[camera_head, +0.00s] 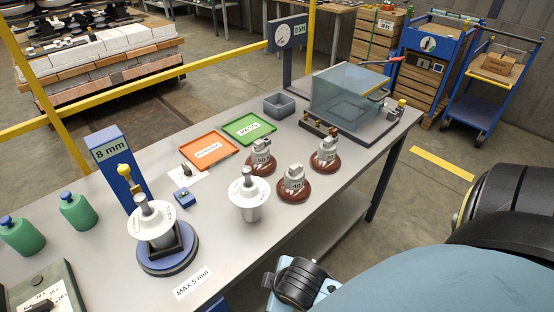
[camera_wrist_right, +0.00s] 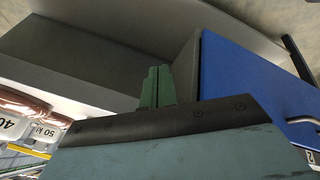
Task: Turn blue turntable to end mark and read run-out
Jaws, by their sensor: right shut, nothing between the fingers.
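The blue turntable (camera_head: 190,246) sits on the grey bench at the lower left and bears a black fixture with a white insulator (camera_head: 155,228) upright in it. Behind it stands a blue gauge post (camera_head: 110,160) whose display reads "8 mm"; a yellow probe (camera_head: 124,172) is in front of the post, near the insulator's top. I cannot make out an end mark. A label (camera_head: 193,283) on the bench reads "MAX 5 mm". My right gripper (camera_wrist_right: 157,86) is shut and empty in the right wrist view, away from the turntable. My left gripper is out of view.
Another white insulator (camera_head: 249,198) and several brown-based ones, including one marked 40 (camera_head: 293,186), stand mid-bench. Orange (camera_head: 209,150) and green (camera_head: 249,128) trays lie behind. A clear-walled test box (camera_head: 345,92) fills the far end. Green bottles (camera_head: 78,212) stand at left.

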